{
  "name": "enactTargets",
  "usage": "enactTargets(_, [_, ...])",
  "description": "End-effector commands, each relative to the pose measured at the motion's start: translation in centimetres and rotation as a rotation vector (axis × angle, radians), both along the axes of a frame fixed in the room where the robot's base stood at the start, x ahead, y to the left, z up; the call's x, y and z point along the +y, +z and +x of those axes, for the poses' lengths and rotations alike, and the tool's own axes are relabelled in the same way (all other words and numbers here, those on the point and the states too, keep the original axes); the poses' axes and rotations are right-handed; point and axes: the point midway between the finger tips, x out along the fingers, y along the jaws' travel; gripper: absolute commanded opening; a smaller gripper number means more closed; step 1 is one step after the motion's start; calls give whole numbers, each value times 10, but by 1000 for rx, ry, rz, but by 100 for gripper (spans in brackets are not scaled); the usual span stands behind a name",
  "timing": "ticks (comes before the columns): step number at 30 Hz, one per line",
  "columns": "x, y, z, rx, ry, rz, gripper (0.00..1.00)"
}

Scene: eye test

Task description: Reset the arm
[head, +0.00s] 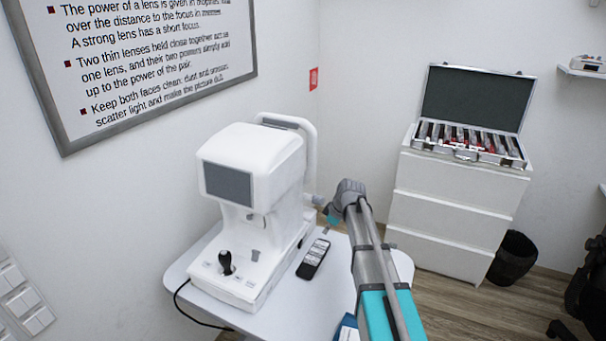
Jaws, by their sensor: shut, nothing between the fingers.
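My arm (372,262) rises from the lower right of the head view, with a teal lower part and a grey upper link. It ends in a grey joint (348,193) above the far side of the white table (309,310). A small teal and grey part of the arm shows just below that joint.
A white eye-test machine (250,170) with a joystick (226,262) stands left of my arm. A black remote (313,259) lies between them. Behind are white drawers (447,225) bearing an open lens case (473,100), and a black bin (513,258).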

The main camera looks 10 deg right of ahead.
Motion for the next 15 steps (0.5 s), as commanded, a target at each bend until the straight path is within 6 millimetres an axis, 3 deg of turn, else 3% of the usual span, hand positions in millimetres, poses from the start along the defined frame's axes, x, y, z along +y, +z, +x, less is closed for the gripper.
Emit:
enactTargets(8, [3, 1, -31, 52, -87, -12, 0])
enactTargets(15, [6, 2, -99, 168, -318, -51, 0])
